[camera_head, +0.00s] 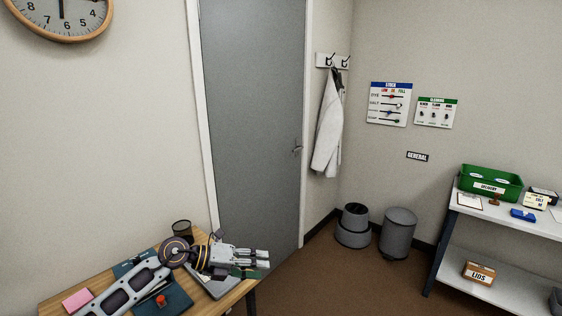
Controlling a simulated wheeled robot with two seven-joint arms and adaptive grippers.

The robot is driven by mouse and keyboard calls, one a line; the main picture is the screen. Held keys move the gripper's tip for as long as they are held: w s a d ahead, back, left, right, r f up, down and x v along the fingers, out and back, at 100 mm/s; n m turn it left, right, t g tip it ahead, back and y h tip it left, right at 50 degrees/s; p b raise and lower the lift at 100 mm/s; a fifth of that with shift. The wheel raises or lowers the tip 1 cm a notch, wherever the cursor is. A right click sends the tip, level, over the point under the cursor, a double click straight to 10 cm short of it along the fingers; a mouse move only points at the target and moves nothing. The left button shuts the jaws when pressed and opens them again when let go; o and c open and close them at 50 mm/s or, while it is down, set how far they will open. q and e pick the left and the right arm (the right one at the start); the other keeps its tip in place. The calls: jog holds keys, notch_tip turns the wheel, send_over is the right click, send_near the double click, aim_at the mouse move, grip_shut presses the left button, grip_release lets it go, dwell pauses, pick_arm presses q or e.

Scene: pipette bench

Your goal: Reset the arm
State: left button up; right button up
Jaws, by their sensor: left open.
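My left arm comes in from the bottom left over a small wooden table (60,297). My left gripper (262,262) points to the right over the table's right end, with its fingers apart and nothing clearly held between them. A green item shows just below the fingers, too small to tell what it is. My right gripper is not in view.
On the table are a pink pad (77,300), a dark mat (178,300) with a red-topped item, and a dark cup (182,228). A grey door (250,120) stands behind.

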pick_arm(q)
notch_tip(320, 180, up, 10)
jog(key=d+n+t+h, duration=0.2)
jog(key=n+t+h, duration=0.1)
jog(key=n+t, duration=0.7)
jog(key=s+a+f+n+t+y, duration=0.1)
jog(key=s+a+f+n+y, duration=0.2)
jog(key=a+f+n+y, duration=1.5)
jog(key=s+f+n+g+h, duration=0.1)
jog(key=s+f+n+g, duration=0.35)
jog(key=s, duration=0.75)
jog(key=s+f+n+g+h, duration=0.2)
jog(key=s+f+g, duration=0.45)
jog(key=s, duration=0.45)
notch_tip(320, 180, down, 32)
jog(key=s+g, duration=0.1)
jog(key=s, duration=0.1)
jog(key=s+a+f, duration=0.3)
jog(key=s+f, duration=0.7)
jog(key=s+a+f+g+y, duration=0.1)
jog(key=s+a+f, duration=0.3)
jog(key=s+f, duration=0.6)
jog(key=shift+s+a+m, duration=0.25)
jog(key=shift+s+m, duration=0.1)
jog(key=shift+s, duration=0.45)
